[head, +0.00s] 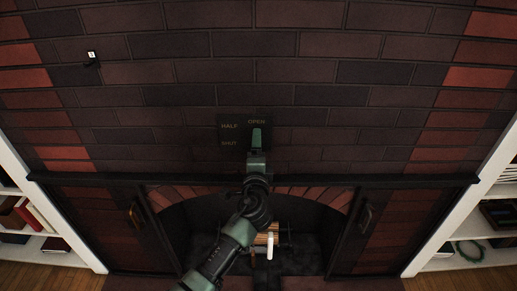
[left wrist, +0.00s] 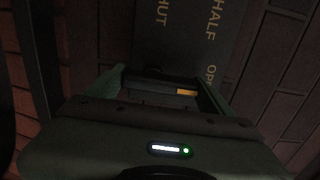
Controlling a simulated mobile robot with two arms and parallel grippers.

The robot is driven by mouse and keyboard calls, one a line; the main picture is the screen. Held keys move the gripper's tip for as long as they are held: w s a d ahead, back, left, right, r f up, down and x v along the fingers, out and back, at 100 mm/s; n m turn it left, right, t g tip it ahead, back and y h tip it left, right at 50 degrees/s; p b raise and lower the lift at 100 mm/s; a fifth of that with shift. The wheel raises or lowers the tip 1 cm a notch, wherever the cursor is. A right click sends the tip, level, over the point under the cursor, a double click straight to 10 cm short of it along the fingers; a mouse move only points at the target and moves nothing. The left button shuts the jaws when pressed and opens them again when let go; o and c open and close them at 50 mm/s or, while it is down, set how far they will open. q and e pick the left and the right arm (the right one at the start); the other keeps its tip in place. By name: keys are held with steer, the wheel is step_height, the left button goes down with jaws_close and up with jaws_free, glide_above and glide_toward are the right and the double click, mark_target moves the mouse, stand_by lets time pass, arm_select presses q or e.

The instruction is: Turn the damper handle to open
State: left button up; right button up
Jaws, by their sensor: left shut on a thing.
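The dark damper plate (head: 230,135) is on the brick wall above the fireplace opening, with the words HALF, OPEN and SHUT. The plate also shows in the left wrist view (left wrist: 185,40), with its lettering turned sideways. My left gripper (head: 257,135) is in front of the plate's right part, just below the word OPEN. In the left wrist view its two green fingers are on either side of the dark damper handle (left wrist: 160,87), and it is shut on it. A small brass-coloured patch shows there. In the head view my gripper hides the handle, so I cannot tell which word it points to.
A dark ledge (head: 120,180) runs below the plate. Under it is the arched fireplace with logs (head: 266,238), between dark-framed doors with handles (head: 136,213). White bookcases (head: 40,190) stand at both sides. A small white-faced object (head: 92,55) is on the wall at upper left.

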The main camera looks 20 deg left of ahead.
arm_select(q)
steer(key=shift+a+r, duration=0.1)
steer(key=o, duration=1.3)
steer(key=shift+s+r, duration=0.1)
steer(key=shift+s, duration=0.05)
steer(key=b+v, duration=0.1)
steer(key=v, duration=0.7)
steer(key=shift+r, duration=0.15)
